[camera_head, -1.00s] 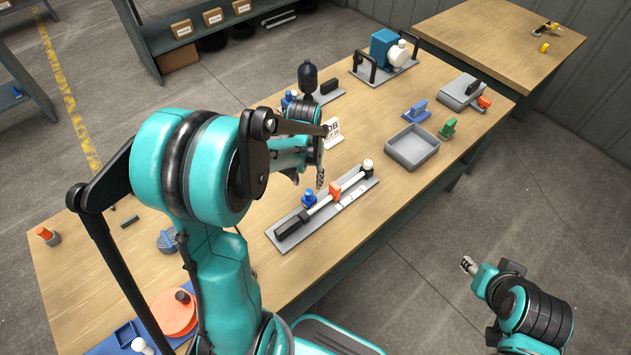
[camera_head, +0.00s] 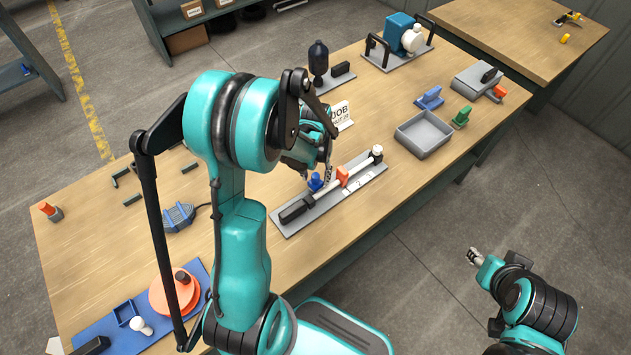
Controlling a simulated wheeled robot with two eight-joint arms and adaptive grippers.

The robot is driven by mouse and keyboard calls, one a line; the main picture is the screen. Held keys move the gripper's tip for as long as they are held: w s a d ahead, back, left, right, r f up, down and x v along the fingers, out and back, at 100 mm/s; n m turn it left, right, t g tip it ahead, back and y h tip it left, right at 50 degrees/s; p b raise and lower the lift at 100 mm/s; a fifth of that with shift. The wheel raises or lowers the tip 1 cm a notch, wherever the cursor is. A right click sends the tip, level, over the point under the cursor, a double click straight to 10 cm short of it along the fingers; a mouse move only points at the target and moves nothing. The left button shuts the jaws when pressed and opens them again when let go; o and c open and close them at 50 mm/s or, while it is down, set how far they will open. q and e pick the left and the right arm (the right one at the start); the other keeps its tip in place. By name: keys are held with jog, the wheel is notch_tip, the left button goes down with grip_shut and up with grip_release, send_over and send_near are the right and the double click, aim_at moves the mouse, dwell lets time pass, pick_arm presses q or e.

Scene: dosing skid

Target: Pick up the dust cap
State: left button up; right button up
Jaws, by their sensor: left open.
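A small blue piece (camera_head: 315,182) stands on the grey plate (camera_head: 283,229) at the middle of the bench; it may be the dust cap, but I cannot tell for sure. My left gripper (camera_head: 318,173) is open, with its fingers pointing down right at the blue piece. Whether the fingers touch it is not clear, and my arm hides part of the jaws. On the same plate lie a white rod (camera_head: 361,168) with an orange clamp (camera_head: 342,174) and a black block (camera_head: 292,211). My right gripper (camera_head: 475,256) is off the bench, over the floor, and holds nothing that I see.
A grey tray (camera_head: 423,140), a blue bracket (camera_head: 430,98) and a green bracket (camera_head: 462,117) are to the right. A dark bottle (camera_head: 318,60) stands behind. Bare bench lies in front of the plate.

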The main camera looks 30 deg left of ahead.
pick_arm(q)
jog(key=c, duration=1)
jog(key=shift+c, duration=0.2)
jog(key=shift+r, duration=0.15)
